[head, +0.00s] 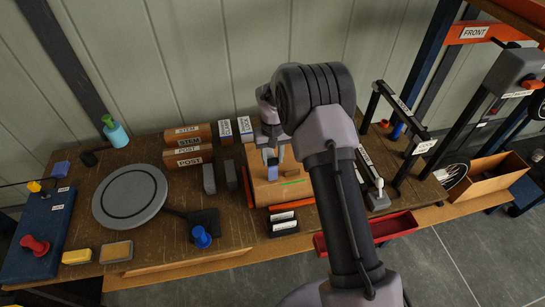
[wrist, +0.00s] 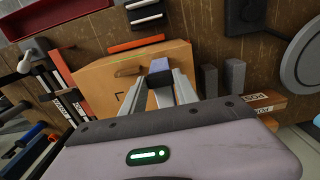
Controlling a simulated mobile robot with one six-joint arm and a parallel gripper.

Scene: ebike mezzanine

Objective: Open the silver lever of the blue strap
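My gripper (head: 272,157) points down over the front of a tan box (head: 292,187). The wrist view shows its two grey fingers (wrist: 160,82) apart, with a small blue-grey block (wrist: 160,67) between them. I cannot tell whether the fingers press on the block. A small blue piece (head: 397,130) shows by the dark rack at the right; whether it is the blue strap is unclear. A silver lever-like fitting (head: 378,198) stands at the bench's right front, well right of my gripper. It also seems to show at the left of the wrist view (wrist: 25,65).
A round grey plate (head: 130,196) and a blue board (head: 40,235) with knobs are on the left. Labelled STEM and POST blocks (head: 188,145) stand behind. A red tray (head: 385,229) is at the front right. My arm covers part of the bench.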

